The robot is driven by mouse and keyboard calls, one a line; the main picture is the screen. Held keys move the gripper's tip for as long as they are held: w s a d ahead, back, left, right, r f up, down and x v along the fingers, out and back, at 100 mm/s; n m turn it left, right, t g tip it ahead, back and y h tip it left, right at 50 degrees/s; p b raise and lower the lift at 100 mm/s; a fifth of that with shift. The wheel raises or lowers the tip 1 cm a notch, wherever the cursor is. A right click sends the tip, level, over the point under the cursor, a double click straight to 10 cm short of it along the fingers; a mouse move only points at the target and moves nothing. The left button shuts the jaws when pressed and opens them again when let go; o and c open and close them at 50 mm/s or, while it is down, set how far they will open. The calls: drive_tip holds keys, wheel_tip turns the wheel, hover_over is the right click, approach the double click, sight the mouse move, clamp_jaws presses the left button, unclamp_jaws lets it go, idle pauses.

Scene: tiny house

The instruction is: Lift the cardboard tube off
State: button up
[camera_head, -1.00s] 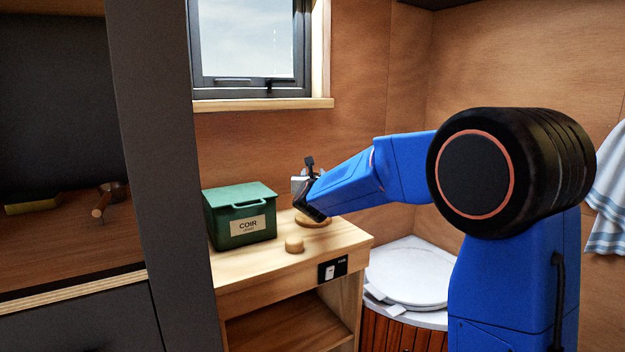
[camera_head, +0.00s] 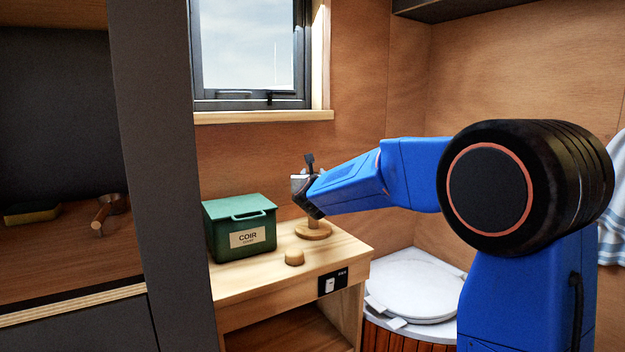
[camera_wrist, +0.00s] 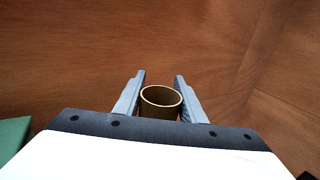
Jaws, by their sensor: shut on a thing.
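The cardboard tube (camera_wrist: 147,106) is a hollow brown ring between my fingers in the wrist view, with its open top showing. My gripper (camera_wrist: 160,98) is shut on it, one finger on each side. In the head view my gripper (camera_head: 301,187) is above a round wooden base (camera_head: 313,233) on the counter. A short piece of a tan upright (camera_head: 314,222) shows between gripper and base; I cannot tell whether it is the tube or a post. The tube's lower end cannot be made out.
A green COIR box (camera_head: 240,228) stands left of the base on the wooden counter (camera_head: 335,250). A small round wooden piece (camera_head: 294,257) lies in front. The white toilet lid (camera_head: 415,290) is at right. The wall and window are behind.

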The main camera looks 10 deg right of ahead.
drive_tip(key=shift+r, duration=2.9)
